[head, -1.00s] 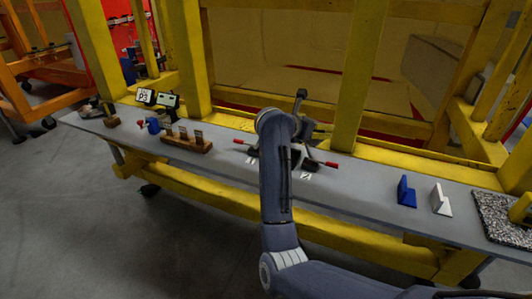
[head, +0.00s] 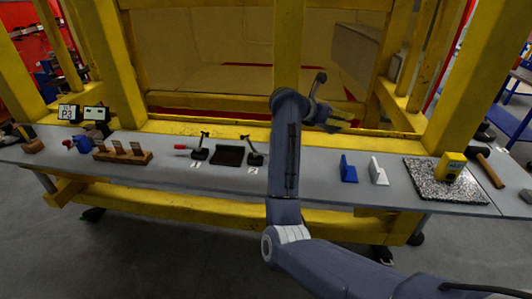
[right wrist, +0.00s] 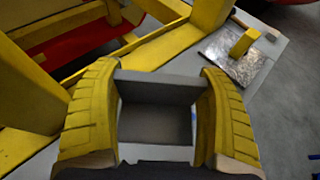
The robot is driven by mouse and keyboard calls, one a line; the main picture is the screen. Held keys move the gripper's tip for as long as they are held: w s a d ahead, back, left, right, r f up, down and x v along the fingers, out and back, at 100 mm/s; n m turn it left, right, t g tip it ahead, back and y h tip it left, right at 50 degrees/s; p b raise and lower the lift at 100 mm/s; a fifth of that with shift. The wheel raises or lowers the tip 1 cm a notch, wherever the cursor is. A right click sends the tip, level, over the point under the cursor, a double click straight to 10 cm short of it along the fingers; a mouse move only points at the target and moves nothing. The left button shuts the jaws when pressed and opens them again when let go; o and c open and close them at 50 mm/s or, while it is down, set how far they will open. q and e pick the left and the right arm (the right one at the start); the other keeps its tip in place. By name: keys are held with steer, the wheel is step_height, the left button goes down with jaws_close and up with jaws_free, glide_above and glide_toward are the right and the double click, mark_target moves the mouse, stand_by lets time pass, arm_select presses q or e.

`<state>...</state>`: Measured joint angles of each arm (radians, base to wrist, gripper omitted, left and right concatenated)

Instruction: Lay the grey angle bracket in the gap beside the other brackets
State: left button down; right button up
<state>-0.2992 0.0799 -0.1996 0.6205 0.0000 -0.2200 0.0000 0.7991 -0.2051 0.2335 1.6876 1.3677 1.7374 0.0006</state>
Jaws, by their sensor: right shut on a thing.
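The grey angle bracket (right wrist: 156,92) is between the two yellow fingers of my right gripper (right wrist: 158,100) in the right wrist view, its two flanges meeting at a bend. In the head view this gripper (head: 338,121) is held above the bench's back edge, largely behind my own arm; the bracket cannot be made out there. A blue bracket (head: 348,170) and a white bracket (head: 378,172) stand side by side on the bench, right of my arm, with a narrow space between them. My left gripper is not in view.
Two numbered clamps (head: 200,150) flank a dark fixture (head: 229,155). A wooden block (head: 122,155) and small displays stand farther left. A speckled mat (head: 428,188) carries a yellow device (head: 450,166); a hammer (head: 490,170) lies beyond. Yellow frame posts (head: 287,70) rise behind the bench.

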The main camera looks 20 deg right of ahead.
mark_target(324, 169)
step_height(324, 169, down, 20)
steer(key=shift+r, duration=0.15)
stand_by(0.6)
steer(key=o, duration=1.1)
steer(key=v, duration=0.7)
steer(key=shift+a+r, duration=0.1)
steer(key=shift+a, duration=0.15)
steer(key=shift+s+d, duration=0.1)
